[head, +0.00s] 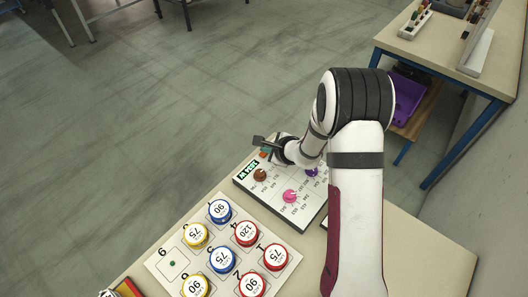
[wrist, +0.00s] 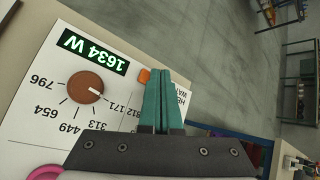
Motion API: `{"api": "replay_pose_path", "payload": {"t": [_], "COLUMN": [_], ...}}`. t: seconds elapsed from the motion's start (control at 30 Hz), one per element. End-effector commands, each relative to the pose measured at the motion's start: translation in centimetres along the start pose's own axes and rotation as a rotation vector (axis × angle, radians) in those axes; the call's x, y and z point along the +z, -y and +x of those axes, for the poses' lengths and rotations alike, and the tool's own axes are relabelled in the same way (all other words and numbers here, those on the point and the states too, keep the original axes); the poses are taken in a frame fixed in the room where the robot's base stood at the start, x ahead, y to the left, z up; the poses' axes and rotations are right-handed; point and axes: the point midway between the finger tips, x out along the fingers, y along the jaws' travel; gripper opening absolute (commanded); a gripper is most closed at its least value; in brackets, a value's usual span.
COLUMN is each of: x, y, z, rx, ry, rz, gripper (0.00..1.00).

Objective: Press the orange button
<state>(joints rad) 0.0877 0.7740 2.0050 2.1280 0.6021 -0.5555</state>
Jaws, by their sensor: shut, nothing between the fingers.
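The orange button (wrist: 144,76) shows in the wrist view at the top right of the white control panel (wrist: 55,75), partly behind my fingers. It also shows in the head view as a small orange spot (head: 263,154) at the panel's far edge. My gripper (wrist: 158,75) is shut and empty, its two teal fingers side by side. In the wrist view the fingertips appear just right of the button. I cannot tell whether they touch it or how high they are above it.
Beside the button are a green display reading 1634 W (wrist: 95,51) and a brown dial (wrist: 85,87). A pink dial (head: 290,196) is nearer. A board with several numbered blue, yellow and red round pieces (head: 222,258) lies to the left. Open floor lies beyond the table.

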Motion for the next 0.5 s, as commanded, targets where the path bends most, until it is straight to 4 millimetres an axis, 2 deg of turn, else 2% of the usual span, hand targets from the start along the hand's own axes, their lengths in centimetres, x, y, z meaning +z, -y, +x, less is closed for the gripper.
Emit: {"api": "replay_pose_path", "payload": {"t": [0.13,0.5], "x": [0.4,2.9], "y": [0.4,2.9], "z": [-0.5,-3.9], "rx": [-0.001,-0.001], "ry": [0.001,0.002], "rz": [-0.002,-0.001], "gripper": [0.00,0.00]}}
